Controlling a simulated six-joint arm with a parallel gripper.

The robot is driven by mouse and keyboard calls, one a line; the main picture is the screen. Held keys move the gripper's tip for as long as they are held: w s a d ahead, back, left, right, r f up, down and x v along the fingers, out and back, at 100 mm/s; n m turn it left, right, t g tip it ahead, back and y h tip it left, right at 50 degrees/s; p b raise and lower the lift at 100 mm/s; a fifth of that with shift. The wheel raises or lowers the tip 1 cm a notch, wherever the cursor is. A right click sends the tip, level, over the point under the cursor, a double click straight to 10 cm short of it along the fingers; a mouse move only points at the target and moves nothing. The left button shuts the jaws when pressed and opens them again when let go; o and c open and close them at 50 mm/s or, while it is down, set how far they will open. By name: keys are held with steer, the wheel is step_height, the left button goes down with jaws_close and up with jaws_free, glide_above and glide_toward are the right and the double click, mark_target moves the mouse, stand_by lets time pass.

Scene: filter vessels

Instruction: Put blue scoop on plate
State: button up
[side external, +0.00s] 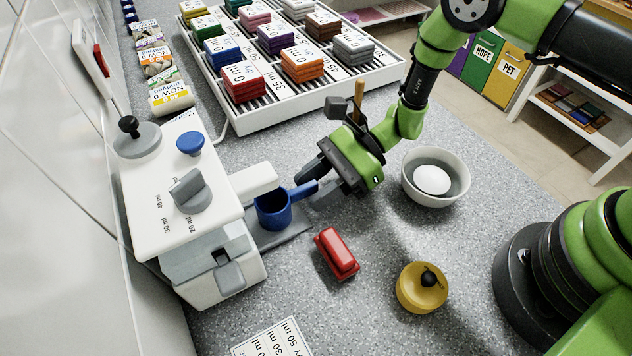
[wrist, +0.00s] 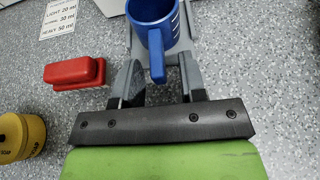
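The blue scoop (side external: 273,209) is a small cup with a straight handle. It stands upright on the grey plate (side external: 290,232) at the front of the white machine, below its spout, with the handle toward my gripper. My gripper (side external: 316,192) is open at the handle. In the wrist view the scoop (wrist: 154,22) is at the top centre, and its handle reaches down between the two spread fingers of my gripper (wrist: 158,82). Gaps show on both sides of the handle, so the fingers are not closed on it. Part of the plate is hidden under the scoop.
The white machine (side external: 170,180) has a blue button and grey knob. A red block (side external: 337,253), a yellow soap pot (side external: 421,288) and a bowl (side external: 455,161) with a white round object stand nearby. A rack (side external: 345,84) of coloured blocks is behind. A printed card (side external: 272,340) lies at the front.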

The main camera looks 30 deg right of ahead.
steer(key=shift+d+r, duration=0.1)
steer(key=shift+r, duration=0.1)
steer(key=v, duration=1.1)
steer(key=shift+d+r, duration=0.15)
steer(key=shift+d, duration=0.25)
steer(key=s+d+r+n+h, duration=0.1)
steer(key=s+r+n+h, duration=0.25)
steer(key=r, duration=0.45)
steer(key=s+d+r+n+h, duration=0.1)
steer(key=s+r+n+h, duration=0.1)
steer(key=r+n, duration=0.45)
steer(key=s+d+r+n+t+h, duration=0.4)
steer(key=s+d+r+t+h, duration=0.1)
steer(key=s+r, duration=0.5)
steer(key=shift+r+t+h, duration=0.3)
steer(key=shift+t+h, duration=0.15)
steer(key=shift+t, duration=0.65)
